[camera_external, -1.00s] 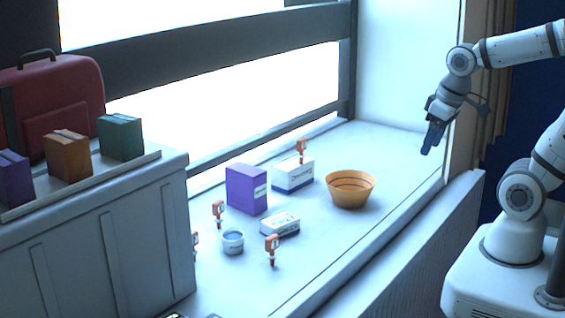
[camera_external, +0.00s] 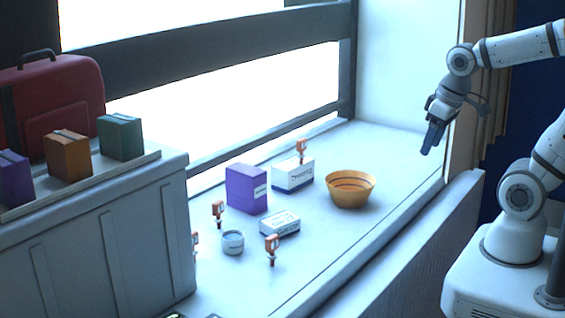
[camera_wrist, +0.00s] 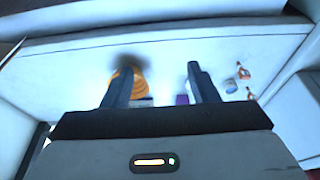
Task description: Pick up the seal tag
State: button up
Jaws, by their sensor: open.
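Several small upright orange-headed pieces with dark or pale lower parts stand on the ledge; I take these for seal tags, but cannot tell which one is meant. One seal tag (camera_external: 272,245) is at the front, another (camera_external: 218,210) is left of the purple box, and one (camera_external: 301,148) shows by the white box at the back. A further one is partly hidden by the cabinet at left. In the wrist view an orange-headed piece (camera_wrist: 243,72) is right of the fingers. My gripper (camera_external: 431,148) is open and empty, above the ledge's right end, well apart from them; its fingers (camera_wrist: 159,68) show in the wrist view.
An orange bowl (camera_external: 350,195), a purple box (camera_external: 240,192), white boxes (camera_external: 290,183) (camera_external: 278,227) and a small cup (camera_external: 233,248) stand on the ledge (camera_external: 390,150). A cabinet (camera_external: 130,230) borders it at left. The ledge's right end is clear.

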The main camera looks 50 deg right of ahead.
jog(key=shift+o, duration=0.5)
jog(key=shift+w, duration=0.1)
jog(key=t+b, duration=0.3)
jog(key=b, duration=0.3)
send_near(303, 139)
jog(key=x, duration=0.3)
jog(key=a+x, duration=0.1)
jog(key=x, duration=0.1)
jog(key=shift+f, duration=0.15)
jog(key=shift+d+p+x, duration=0.25)
jog(key=shift+p+x, duration=0.35)
jog(key=shift+x, duration=1.3)
jog(key=shift+d+p+x, duration=0.2)
jog(key=shift+p+x, duration=0.4)
jog(key=shift+x, duration=1.35)
jog(key=c, duration=1.1)
